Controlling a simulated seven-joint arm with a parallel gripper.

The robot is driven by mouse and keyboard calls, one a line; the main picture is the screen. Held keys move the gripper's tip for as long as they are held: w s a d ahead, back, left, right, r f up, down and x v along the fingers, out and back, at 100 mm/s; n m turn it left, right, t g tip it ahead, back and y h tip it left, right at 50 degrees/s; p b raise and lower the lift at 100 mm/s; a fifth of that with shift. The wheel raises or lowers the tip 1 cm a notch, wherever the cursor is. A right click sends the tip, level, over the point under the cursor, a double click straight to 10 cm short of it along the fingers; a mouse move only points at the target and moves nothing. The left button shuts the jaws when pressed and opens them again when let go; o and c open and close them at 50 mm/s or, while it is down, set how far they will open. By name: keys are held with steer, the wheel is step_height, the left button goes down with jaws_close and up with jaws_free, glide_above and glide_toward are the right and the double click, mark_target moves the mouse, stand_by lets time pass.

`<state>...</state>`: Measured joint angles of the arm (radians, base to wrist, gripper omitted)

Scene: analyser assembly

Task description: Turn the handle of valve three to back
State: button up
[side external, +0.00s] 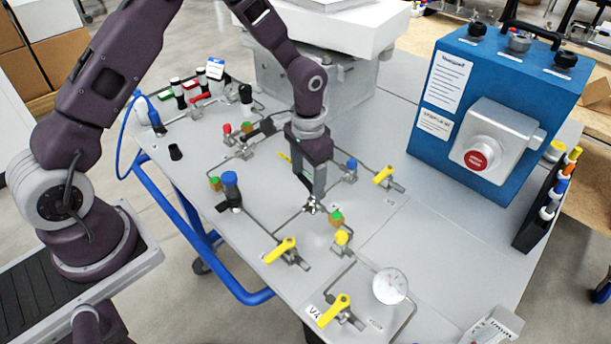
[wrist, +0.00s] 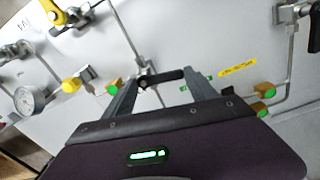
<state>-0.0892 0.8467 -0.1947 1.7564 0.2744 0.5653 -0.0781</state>
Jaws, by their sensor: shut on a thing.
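My gripper (side external: 312,203) points down at the panel, over a small metal valve fitting near the middle of the work surface. In the wrist view, a dark bar-shaped handle (wrist: 165,77) lies between the fingertips of my gripper (wrist: 162,80). The fingers are shut on this handle, one toward each end. The metal valve body (wrist: 147,75) shows beside the left finger, with thin tubing running from it. No label reading valve three can be made out. In the side view, the gripper hides most of the held handle.
Yellow-handled valves stand in front (side external: 280,250), at the front near a V4 label (side external: 335,310), and to the right (side external: 385,175). A pressure gauge (side external: 390,286) and a green-topped fitting (side external: 336,220) are nearby. A blue box (side external: 460,125) with a red button stands at the back right.

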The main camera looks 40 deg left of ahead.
steer(key=m, duration=0.2)
steer(key=w+m, duration=0.1)
steer(key=m, duration=0.1)
steer(key=shift+d+m, duration=0.2)
steer(key=shift+m, duration=0.1)
steer(key=m, duration=0.3)
steer(key=shift+w+d+m, duration=0.3)
steer(key=shift+w+m, duration=0.05)
steer(key=shift+m, duration=0.05)
steer(key=m, duration=0.4)
steer(key=shift+w+d, duration=0.2)
steer(key=shift+d, duration=0.2)
steer(key=shift+d+m, duration=0.2)
steer(key=shift+m, duration=0.6)
steer(key=shift+d+m, duration=0.15)
steer(key=shift+m, duration=0.65)
steer(key=o, duration=1.4)
steer(key=shift+c, duration=0.2)
step_height(320, 180, up, 7)
